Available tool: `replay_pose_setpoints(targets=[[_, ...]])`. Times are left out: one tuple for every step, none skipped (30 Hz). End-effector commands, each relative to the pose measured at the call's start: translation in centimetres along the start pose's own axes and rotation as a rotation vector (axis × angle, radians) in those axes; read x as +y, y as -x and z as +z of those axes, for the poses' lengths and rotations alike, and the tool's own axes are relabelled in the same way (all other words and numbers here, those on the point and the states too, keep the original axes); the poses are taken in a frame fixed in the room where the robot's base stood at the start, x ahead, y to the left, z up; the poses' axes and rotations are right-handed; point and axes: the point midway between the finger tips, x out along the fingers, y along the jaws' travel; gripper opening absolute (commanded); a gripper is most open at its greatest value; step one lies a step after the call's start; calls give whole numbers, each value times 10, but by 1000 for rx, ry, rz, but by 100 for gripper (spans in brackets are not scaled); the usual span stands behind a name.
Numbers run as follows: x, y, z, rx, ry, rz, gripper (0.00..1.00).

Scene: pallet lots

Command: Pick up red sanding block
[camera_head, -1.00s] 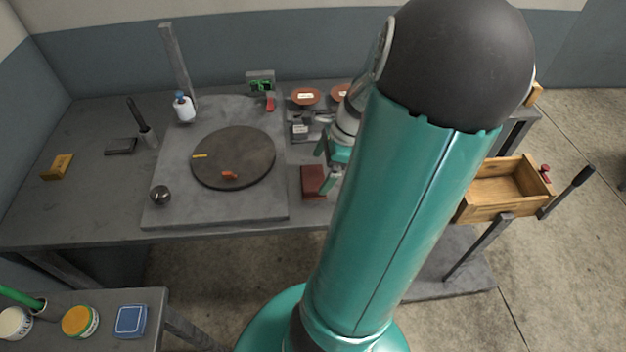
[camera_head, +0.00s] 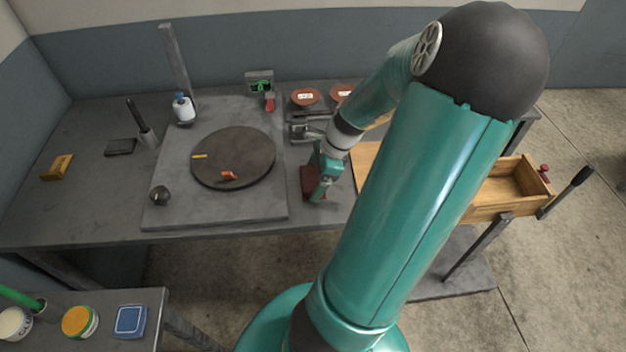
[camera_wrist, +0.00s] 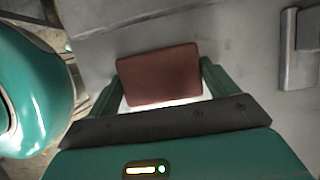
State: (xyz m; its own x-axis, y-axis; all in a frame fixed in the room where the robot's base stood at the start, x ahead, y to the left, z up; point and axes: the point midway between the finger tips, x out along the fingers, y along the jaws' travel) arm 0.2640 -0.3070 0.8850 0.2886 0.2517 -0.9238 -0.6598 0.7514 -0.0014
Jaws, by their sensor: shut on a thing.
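The red sanding block (camera_wrist: 160,76) is a dark red rectangular block. In the wrist view it lies between the two green fingers of my gripper (camera_wrist: 158,88), which are shut on its sides. In the head view the block (camera_head: 307,182) shows at the front of the table, right of the grey slab, partly hidden by my gripper (camera_head: 318,192). I cannot tell whether the block touches the tabletop.
A dark round disc (camera_head: 233,158) lies on the grey slab (camera_head: 165,205) to the left. A scale (camera_head: 300,132) with reddish pans (camera_head: 305,96) stands behind my gripper. An open wooden drawer (camera_head: 500,205) juts out on the right. A grey table (camera_head: 70,215) holds most items.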

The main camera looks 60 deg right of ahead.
Motion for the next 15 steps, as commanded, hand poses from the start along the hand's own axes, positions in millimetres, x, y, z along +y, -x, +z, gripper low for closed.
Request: replay_pose_setpoints(targets=[[0, 0, 0, 0, 0, 0, 57], [0, 0, 0, 0, 0, 0, 57], [0, 0, 0, 0, 0, 0, 57], [0, 1, 0, 1, 0, 0, 57], [0, 1, 0, 1, 0, 0, 57], [0, 2, 1, 1, 0, 0, 57], [0, 4, 1, 2, 0, 0, 57], [0, 5, 1, 2, 0, 0, 57], [0, 7, 2, 3, 0, 0, 57], [0, 9, 3, 3, -1, -1, 57], [-1, 12, 4, 4, -1, -1, 57], [-1, 16, 5, 4, -1, -1, 57], [-1, 20, 7, 5, 0, -2, 57], [-1, 24, 9, 5, 0, -3, 57], [-1, 30, 12, 5, 0, -3, 57]])
